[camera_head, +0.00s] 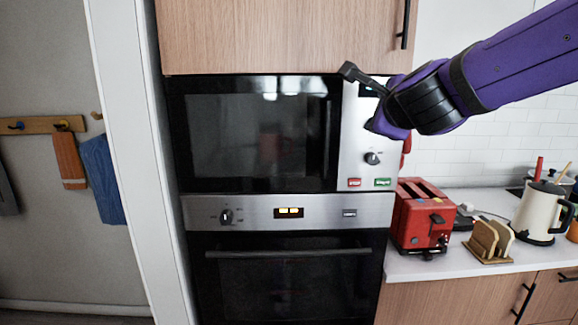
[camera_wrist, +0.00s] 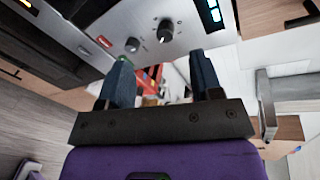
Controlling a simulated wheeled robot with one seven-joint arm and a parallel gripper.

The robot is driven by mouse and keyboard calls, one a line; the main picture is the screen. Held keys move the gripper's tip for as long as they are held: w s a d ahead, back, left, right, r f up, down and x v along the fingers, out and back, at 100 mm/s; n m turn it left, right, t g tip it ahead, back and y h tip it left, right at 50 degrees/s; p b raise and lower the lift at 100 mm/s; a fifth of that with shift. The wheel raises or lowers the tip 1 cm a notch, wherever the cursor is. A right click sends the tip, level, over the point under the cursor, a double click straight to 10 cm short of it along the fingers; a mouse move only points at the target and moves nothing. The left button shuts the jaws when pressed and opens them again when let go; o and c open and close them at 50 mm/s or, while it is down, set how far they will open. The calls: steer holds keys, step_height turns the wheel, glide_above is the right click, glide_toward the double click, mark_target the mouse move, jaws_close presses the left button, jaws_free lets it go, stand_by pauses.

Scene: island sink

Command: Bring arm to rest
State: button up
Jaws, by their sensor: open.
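My gripper (camera_head: 352,74) is at the end of my purple arm, raised in front of the upper right part of the microwave (camera_head: 262,140). In the wrist view my gripper (camera_wrist: 162,78) shows two dark fingers standing apart, with nothing held between them. The microwave's control panel (camera_wrist: 165,22) with its knobs lies beyond the fingers there. The red toaster (camera_wrist: 150,78) shows in the gap, farther off. My wrist and gripper hide part of the panel in the head view. I cannot tell the exact distance from the fingers to the panel.
An oven (camera_head: 288,275) is below the microwave, and a wooden cabinet (camera_head: 280,35) above. On the counter at right stand the toaster (camera_head: 424,215), a rack with bread slices (camera_head: 490,240) and a cream kettle (camera_head: 541,212). Towels (camera_head: 103,175) hang at left.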

steer(key=s+d+f+n+g, duration=0.3)
steer(key=s+n, duration=0.4)
steer(key=s, duration=0.1)
steer(key=s+d+f+n+g, duration=0.3)
steer(key=s+d+f+n, duration=0.1)
steer(key=s+n, duration=0.4)
steer(key=s+d+f+n+g, duration=0.3)
steer(key=s+d+n+g, duration=0.1)
steer(key=s+n, duration=0.3)
steer(key=shift+s+f+n, duration=0.3)
steer(key=shift+s+f, duration=0.05)
steer(key=shift+s, duration=0.65)
steer(key=shift+c, duration=0.3)
